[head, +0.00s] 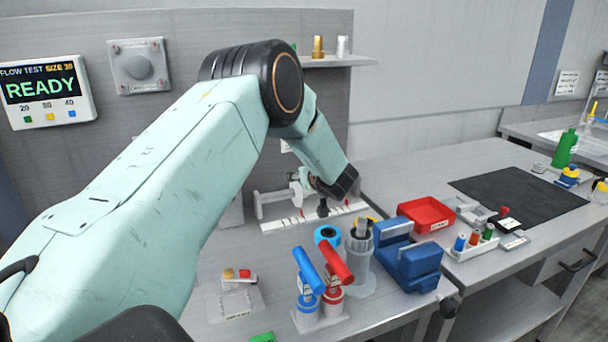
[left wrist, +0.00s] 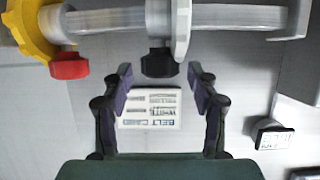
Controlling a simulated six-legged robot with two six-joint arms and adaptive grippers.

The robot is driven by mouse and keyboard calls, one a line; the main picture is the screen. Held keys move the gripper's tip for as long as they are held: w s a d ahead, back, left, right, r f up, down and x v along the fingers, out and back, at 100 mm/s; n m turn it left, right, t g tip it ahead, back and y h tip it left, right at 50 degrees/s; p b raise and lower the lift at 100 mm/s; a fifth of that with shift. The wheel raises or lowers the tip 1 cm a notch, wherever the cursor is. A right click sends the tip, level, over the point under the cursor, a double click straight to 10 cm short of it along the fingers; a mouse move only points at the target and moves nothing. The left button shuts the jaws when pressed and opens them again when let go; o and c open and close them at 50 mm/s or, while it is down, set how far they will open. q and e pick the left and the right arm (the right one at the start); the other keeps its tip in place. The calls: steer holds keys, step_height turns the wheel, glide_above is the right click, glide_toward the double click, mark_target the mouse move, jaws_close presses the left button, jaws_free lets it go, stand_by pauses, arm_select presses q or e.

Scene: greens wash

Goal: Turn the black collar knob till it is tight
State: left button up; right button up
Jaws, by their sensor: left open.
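The black collar knob (left wrist: 158,62) hangs under a pale collar (left wrist: 181,25) on a horizontal grey bar (left wrist: 236,16) in the left wrist view. My left gripper (left wrist: 160,78) is open, with its two fingertips on either side of the knob. The knob sits between the tips with a visible gap on each side. A red knob (left wrist: 69,65) sits under a yellow wheel (left wrist: 32,28) at the bar's left end. In the head view my left arm reaches down to a white bench fixture (head: 272,206); its wrist hides much of the gripper and the knob.
A white label card (left wrist: 149,108) lies beyond the fingers in the left wrist view. In the head view, blue and red handled tools (head: 308,272), a grey cup (head: 360,262), a blue vise-like block (head: 408,262) and a red tray (head: 427,214) stand right of the fixture. A wall display (head: 42,91) reads READY.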

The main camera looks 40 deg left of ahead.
arm_select(q)
steer(key=v, duration=1.2)
steer(key=s+a+f+t+h+b, duration=0.2)
steer(key=s+a+b, duration=0.1)
steer(key=a, duration=0.6)
steer(key=shift+w+a+f+m+t+h+b, duration=0.2)
steer(key=shift+w+f+m+t+h+b, duration=0.2)
steer(key=shift+w+m, duration=0.7)
steer(key=shift+w+a+f+m+t+h+b, duration=0.3)
steer(key=shift+w+f+m, duration=0.2)
steer(key=shift+w, duration=1.1)
steer(key=shift+w+a+f+m+t+h+b, duration=0.1)
steer(key=shift+w+f+m+t+h+b, duration=0.3)
steer(key=shift+w+m, duration=0.75)
